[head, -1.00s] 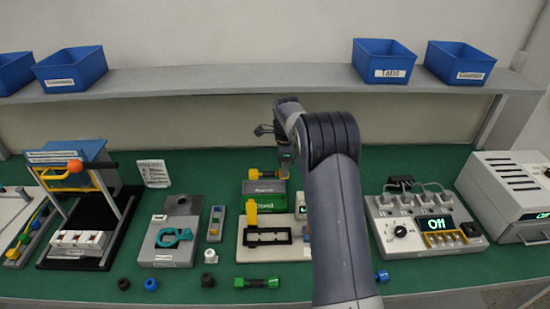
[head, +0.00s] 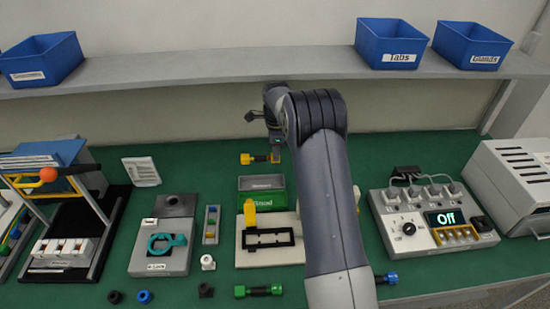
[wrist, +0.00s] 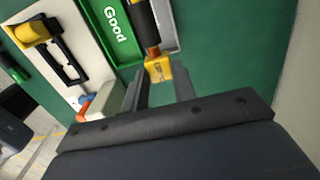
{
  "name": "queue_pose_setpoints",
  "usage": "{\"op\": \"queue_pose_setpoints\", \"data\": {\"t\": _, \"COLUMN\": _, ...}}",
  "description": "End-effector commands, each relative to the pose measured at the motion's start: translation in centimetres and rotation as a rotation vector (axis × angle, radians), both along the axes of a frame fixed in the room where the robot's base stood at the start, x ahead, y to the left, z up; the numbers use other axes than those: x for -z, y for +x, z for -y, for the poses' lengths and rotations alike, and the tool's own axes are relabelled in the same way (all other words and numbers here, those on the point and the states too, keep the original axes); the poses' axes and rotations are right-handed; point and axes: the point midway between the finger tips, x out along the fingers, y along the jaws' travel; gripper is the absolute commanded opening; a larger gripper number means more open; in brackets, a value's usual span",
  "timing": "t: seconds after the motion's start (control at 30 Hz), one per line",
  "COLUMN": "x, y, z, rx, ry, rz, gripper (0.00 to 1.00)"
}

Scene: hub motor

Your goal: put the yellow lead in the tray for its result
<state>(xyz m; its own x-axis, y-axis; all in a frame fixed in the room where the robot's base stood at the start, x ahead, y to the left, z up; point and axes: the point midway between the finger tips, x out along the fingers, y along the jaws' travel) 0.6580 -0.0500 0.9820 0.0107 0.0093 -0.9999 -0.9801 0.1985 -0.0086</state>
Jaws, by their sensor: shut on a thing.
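The yellow lead (head: 247,159), with yellow ends and a dark middle, is held crosswise in my gripper (head: 276,158). In the wrist view one yellow end of the lead (wrist: 158,68) sits between the fingers of my gripper (wrist: 157,88). The green tray (head: 280,198), labelled "Good", stands on the bench in front of and below the lead in the head view. The tray (wrist: 128,50) also shows in the wrist view, where the lead appears beside the "Good" label. The lead looks raised, but its exact height is unclear.
A fixture (head: 243,258) with a yellow lever stands in front of the tray. A green lead (head: 258,290) lies at the front edge. A meter box (head: 405,243) reading "Off" stands right of my arm. Blue bins (head: 392,43) line the shelf. The bench behind the tray is clear.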

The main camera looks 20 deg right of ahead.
Motion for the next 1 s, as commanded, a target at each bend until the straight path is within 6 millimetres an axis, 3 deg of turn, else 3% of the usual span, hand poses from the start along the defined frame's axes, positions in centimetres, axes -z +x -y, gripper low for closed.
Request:
{"op": "queue_pose_setpoints", "data": {"t": 0.2, "x": 2.9, "y": -0.1, "z": 0.0, "rx": 0.0, "ry": 0.001, "rz": -0.003, "gripper": 0.0}}
{"op": "queue_pose_setpoints", "data": {"t": 0.47, "x": 4.4, "y": 0.0, "z": 0.0, "rx": 0.0, "ry": 0.0, "rz": -0.002, "gripper": 0.0}}
{"op": "queue_pose_setpoints", "data": {"t": 0.8, "x": 8.2, "y": 0.0, "z": 0.0, "rx": 0.0, "ry": 0.0, "rz": -0.002, "gripper": 0.0}}
{"op": "queue_pose_setpoints", "data": {"t": 1.0, "x": 9.2, "y": 0.0, "z": 0.0, "rx": 0.0, "ry": 0.0, "rz": -0.001, "gripper": 0.0}}
